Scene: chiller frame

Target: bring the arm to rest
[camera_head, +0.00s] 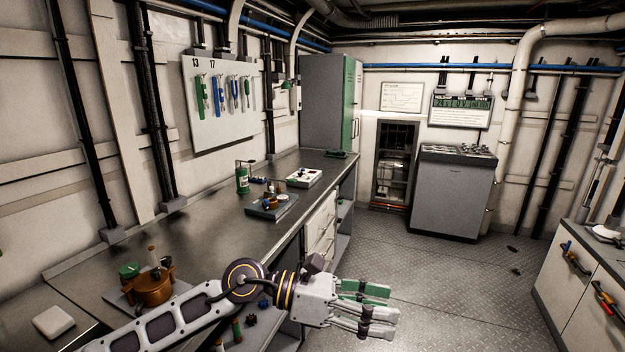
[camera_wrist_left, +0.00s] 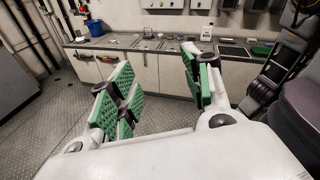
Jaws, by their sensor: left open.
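My left arm comes in from the lower left in the head view and reaches across the front of the workbench (camera_head: 190,235). My left gripper (camera_head: 372,308) is past the bench's front edge, over the floor. In the left wrist view its green-padded fingers (camera_wrist_left: 155,95) stand wide apart with nothing between them. It touches nothing that I can see. My right gripper shows in neither view.
A copper pot (camera_head: 153,288) and a green bottle (camera_head: 242,178) stand on the bench. A grey tray (camera_head: 285,212) and a white tray (camera_head: 304,178) hold small parts. A grey console (camera_head: 452,195) stands at the back. The floor (camera_head: 440,265) between is clear.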

